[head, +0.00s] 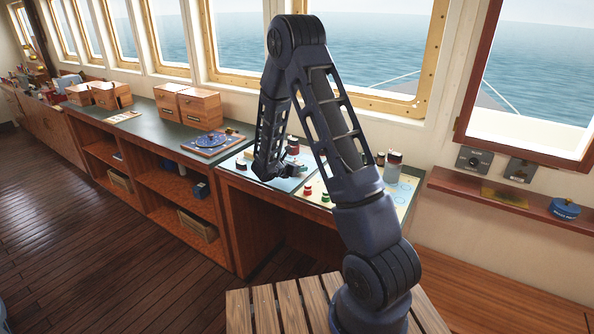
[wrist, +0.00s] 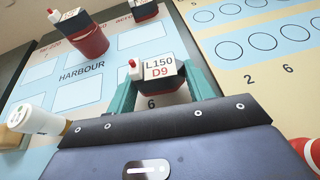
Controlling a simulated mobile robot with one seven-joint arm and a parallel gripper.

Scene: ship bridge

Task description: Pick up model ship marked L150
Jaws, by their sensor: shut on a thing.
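The model ship marked L150 (wrist: 158,72) is in the wrist view, with a white label on top reading L150 and D9, a dark hull and a small white block with a red top at its left end. My gripper (wrist: 160,84) has its teal fingers on either side of the ship and is shut on it. The ship is over the board marked HARBOUR (wrist: 84,92), near the number 6; I cannot tell whether it touches the board. In the head view, my gripper (head: 277,176) is low over the counter, and the ship cannot be made out there.
A red and dark model ship (wrist: 88,38) stands behind to the left, another (wrist: 143,9) farther back. A white bottle-like piece (wrist: 38,122) is close on the left, a red and white piece (wrist: 308,150) on the right. Wooden boxes (head: 188,103) stand along the counter.

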